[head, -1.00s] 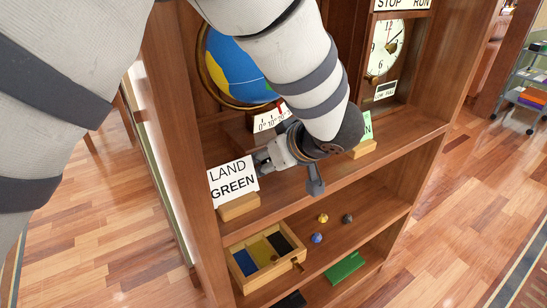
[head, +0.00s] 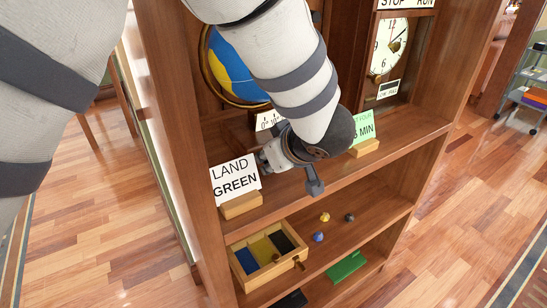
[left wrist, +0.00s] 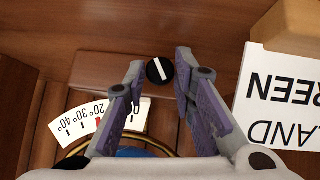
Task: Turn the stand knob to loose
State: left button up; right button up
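The stand knob (left wrist: 160,70) is a round black knob with a white line across it, in the left wrist view. It sits on the front of the wooden stand (left wrist: 205,70). The line runs near upright in the picture, leaning slightly. My left gripper (left wrist: 158,72) is open, its two fingers on either side of the knob with gaps between. I cannot tell whether the tips reach down to its depth. In the head view my left gripper (head: 276,155) is in front of the globe (head: 232,70) and hides the knob. My right gripper is not in view.
A LAND GREEN card (head: 235,177) stands close left of the gripper; a green MIN card (head: 363,130) stands right. A degree scale (left wrist: 95,125) is beside the left finger. A clock (head: 390,48) is farther right. The lower shelf holds a divided tray (head: 297,264) and small knobs.

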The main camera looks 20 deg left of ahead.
pick_arm(q)
jog(key=shift+o, duration=1.2)
jog(key=v, duration=1.2)
jog(key=shift+w+a, duration=0.1)
